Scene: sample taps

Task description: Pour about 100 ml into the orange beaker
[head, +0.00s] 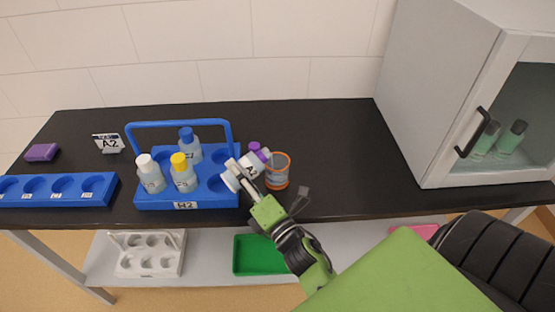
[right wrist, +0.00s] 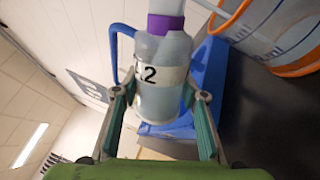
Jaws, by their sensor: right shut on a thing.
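My right gripper (head: 243,173) is shut on a white bottle (head: 254,169) labelled A2, with purple at its neck end. The bottle is tilted, its purple end up and to the right, towards the orange beaker. In the right wrist view the bottle (right wrist: 160,100) sits between both fingers, with a purple band at its neck. The clear beaker (head: 277,171) with orange rim and base stands upright on the black bench beside it; it also shows in the right wrist view (right wrist: 285,28). I cannot see a liquid stream or the beaker's level. My left gripper is not in view.
A blue carrier (head: 160,203) holds bottles with white, yellow and blue caps, left of the gripper. A small purple item (head: 254,146) shows behind the held bottle. A cabinet (head: 440,110) stands right.

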